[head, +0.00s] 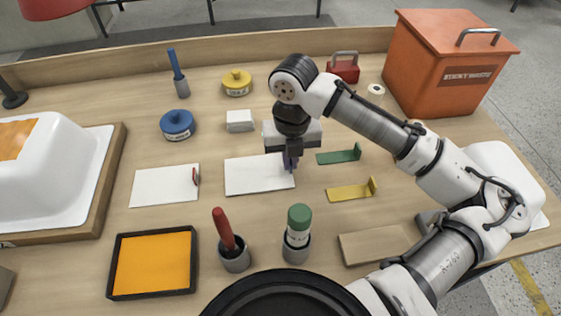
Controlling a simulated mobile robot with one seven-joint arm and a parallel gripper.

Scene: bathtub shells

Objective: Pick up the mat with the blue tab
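A white rectangular mat (252,176) lies flat on the workbench near the middle. A small blue upright tab (290,165) shows at its right end, partly hidden by my gripper. My gripper (291,158) points down right over this tab, with its fingers at or around it. The fingers are too small and overlapped to tell whether they are shut on the tab.
Green (338,157) and yellow (348,193) tabbed strips lie to the right. A white block (240,121), blue tin (177,124) and yellow tin (237,82) stand behind. A red-handled tool (225,232) and green-capped bottle (299,225) stand in front. An orange waste bin (437,65) is at back right.

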